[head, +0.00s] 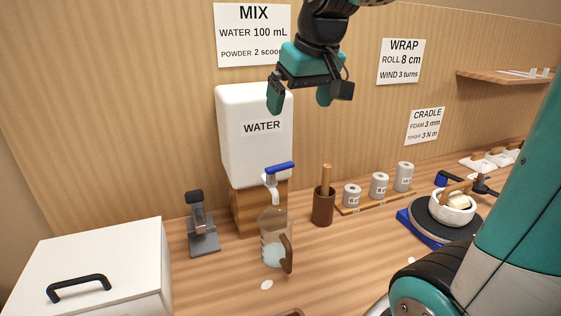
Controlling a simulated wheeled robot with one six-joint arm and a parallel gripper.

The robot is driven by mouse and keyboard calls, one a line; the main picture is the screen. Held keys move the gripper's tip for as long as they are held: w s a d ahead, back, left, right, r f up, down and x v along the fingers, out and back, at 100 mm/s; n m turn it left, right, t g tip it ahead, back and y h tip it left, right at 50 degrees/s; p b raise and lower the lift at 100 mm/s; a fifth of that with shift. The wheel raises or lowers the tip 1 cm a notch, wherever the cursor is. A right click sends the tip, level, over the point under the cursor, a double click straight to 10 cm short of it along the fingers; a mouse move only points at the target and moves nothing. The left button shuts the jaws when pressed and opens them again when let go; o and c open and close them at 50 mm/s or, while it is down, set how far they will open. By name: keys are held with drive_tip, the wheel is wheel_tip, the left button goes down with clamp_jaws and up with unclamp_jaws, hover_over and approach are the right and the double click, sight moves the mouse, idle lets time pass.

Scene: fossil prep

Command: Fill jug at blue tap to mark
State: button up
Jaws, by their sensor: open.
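The clear jug (272,240) with a brown handle stands on the wooden bench, under the tap's spout. It seems to hold some pale water low down; its level against the marks is too small to read. Whether a stream is falling cannot be told. My gripper (299,100) is open and empty, above the tap and in front of the tank's top. It touches neither jug nor lever.
A grey stand (202,228) is left of the tank; a white box (95,255) with a black handle is front left. A brown cup (323,205) with a wooden stick and several grey rolls (379,187) stand right. A bowl (452,207) sits on a blue-based turntable.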

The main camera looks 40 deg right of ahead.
sight(281, 165)
drive_tip(key=p+x, duration=0.1)
drive_tip(key=x, duration=1.5)
drive_tip(key=shift+a+f+p, duration=0.1)
drive_tip(key=shift+f+p, duration=0.2)
drive_tip(key=shift+p, duration=0.05)
